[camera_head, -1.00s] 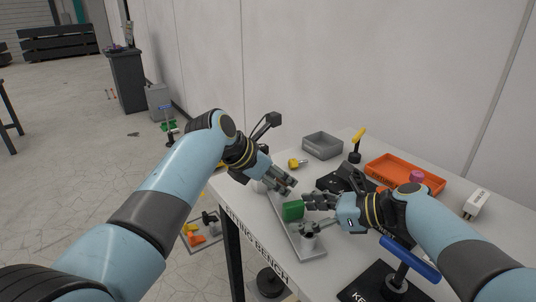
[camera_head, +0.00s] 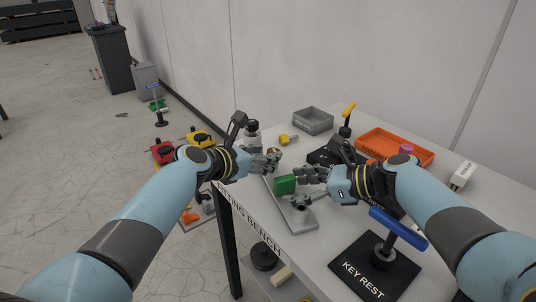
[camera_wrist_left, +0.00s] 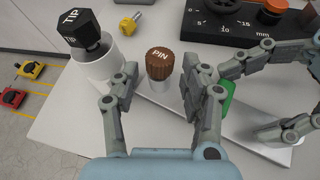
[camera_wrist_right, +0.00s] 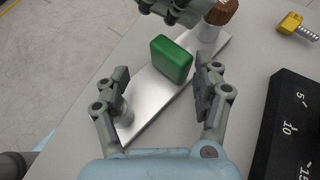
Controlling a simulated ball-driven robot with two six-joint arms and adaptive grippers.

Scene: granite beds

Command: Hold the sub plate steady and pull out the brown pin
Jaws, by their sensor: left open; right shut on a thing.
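The sub plate (camera_head: 300,218) is a light metal strip on the bench with a green block (camera_head: 285,185) standing on it. The brown pin (camera_wrist_left: 160,63), marked PIN, stands upright in a pale post near the plate's far end. My left gripper (camera_head: 272,162) is open; in the left wrist view its fingertips (camera_wrist_left: 168,80) lie on either side of the pin's cap, apart from it. My right gripper (camera_head: 300,173) is shut on the green block, its fingers on either side in the right wrist view (camera_wrist_right: 168,80). The contact itself is not clear.
A white bottle (camera_wrist_left: 98,70) with a black TIP cap stands beside the pin. A yellow-headed bolt (camera_wrist_left: 130,22), grey box (camera_head: 313,120), orange tray (camera_head: 385,147) and black scaled block (camera_wrist_right: 292,125) are close by. A blue-handled key (camera_head: 398,229) stands front right.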

